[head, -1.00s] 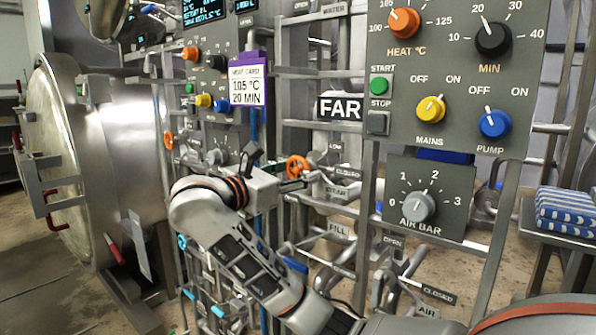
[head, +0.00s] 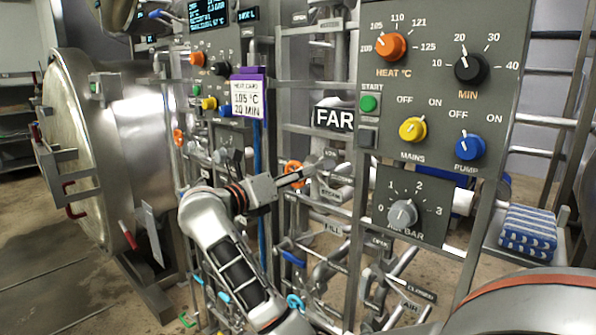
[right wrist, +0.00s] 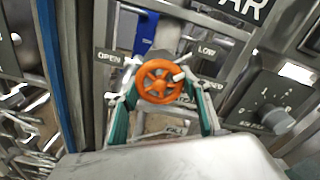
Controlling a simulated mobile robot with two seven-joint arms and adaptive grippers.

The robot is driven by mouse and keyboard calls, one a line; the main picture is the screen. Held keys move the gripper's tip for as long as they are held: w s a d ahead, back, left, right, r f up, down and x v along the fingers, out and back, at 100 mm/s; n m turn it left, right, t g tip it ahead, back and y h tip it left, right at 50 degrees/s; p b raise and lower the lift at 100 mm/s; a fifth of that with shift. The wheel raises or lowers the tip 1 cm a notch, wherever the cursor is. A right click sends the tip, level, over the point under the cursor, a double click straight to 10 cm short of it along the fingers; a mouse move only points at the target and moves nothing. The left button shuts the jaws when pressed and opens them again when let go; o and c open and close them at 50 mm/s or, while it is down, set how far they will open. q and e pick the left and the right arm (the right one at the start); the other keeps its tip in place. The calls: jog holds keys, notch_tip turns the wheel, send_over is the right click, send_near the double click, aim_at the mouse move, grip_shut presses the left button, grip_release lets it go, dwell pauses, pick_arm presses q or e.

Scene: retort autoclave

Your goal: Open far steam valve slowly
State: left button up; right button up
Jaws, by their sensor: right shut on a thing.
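The orange handwheel (head: 292,168) sits on the pipework below the FAR sign (head: 333,117), partly covered by my right gripper (head: 300,177) in the head view. In the right wrist view the orange wheel (right wrist: 158,92) lies between the two fingers of my right gripper (right wrist: 163,82), which is shut on it. A white mark on the rim faces right, towards the LOW plate (right wrist: 207,50). An OPEN plate (right wrist: 108,57) is to the left. My left gripper is not in view.
Pipes and other valves crowd below and left. A round steel autoclave door (head: 72,150) stands at the left. Blue-striped packs (head: 528,230) lie at the right.

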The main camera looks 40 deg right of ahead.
jog(key=shift+r, duration=0.1)
dwell(0.3)
jog(key=o, duration=1.1)
jog(key=a, duration=0.8)
jog(key=s+a, duration=0.1)
jog(key=a, duration=0.3)
dwell(0.7)
